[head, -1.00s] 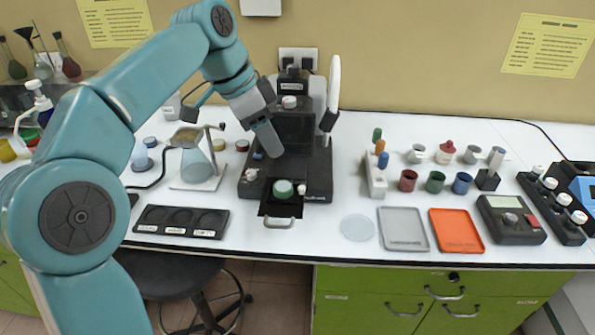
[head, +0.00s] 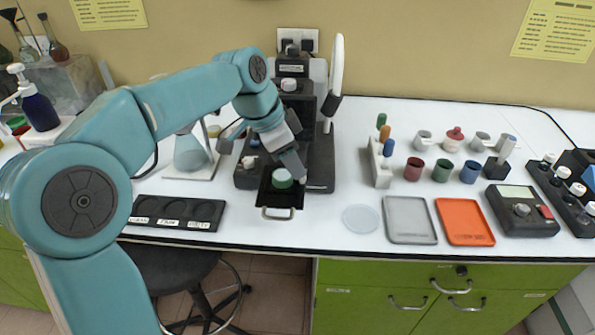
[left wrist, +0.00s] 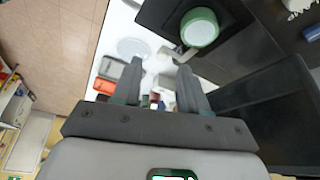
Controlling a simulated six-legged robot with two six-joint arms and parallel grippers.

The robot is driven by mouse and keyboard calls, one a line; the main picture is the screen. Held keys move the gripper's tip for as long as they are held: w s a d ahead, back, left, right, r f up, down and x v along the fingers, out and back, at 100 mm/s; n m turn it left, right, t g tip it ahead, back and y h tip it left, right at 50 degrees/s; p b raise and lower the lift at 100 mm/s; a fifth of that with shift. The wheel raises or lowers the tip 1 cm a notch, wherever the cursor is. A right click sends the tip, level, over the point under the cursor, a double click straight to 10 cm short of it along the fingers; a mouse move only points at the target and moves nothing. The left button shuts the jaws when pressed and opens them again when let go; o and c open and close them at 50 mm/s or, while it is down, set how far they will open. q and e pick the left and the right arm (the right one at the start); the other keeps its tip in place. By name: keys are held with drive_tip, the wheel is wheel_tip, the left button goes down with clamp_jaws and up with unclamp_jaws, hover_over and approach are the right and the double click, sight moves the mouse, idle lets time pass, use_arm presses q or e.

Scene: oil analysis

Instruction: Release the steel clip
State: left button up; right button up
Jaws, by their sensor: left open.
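A green cup with a white top (head: 282,179) sits in the black pull-out tray of the dark machine; it also shows in the left wrist view (left wrist: 199,27). A small pale metal piece, perhaps the steel clip (left wrist: 185,55), sticks out beside the cup, close to one fingertip. I cannot tell whether it is touched. My left gripper (head: 297,168) is just above and beside the cup; in the left wrist view its two fingers (left wrist: 160,68) are apart with nothing clearly between them. My right gripper is not in view.
The black machine (head: 318,160) stands behind the tray, with a tall white lever at its right. A clear round dish (head: 361,219), a grey tray (head: 409,235) and an orange tray (head: 465,238) lie to the right. A black three-well holder (head: 190,211) lies left.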

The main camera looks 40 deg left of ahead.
use_arm(q)
drive_tip(key=x, duration=0.3)
drive_tip(key=shift+w+a, duration=0.15)
drive_tip(key=shift+a, duration=0.05)
drive_tip(key=shift+d+f, duration=0.2)
drive_tip(key=shift+a+f, duration=0.1)
clamp_jaws()
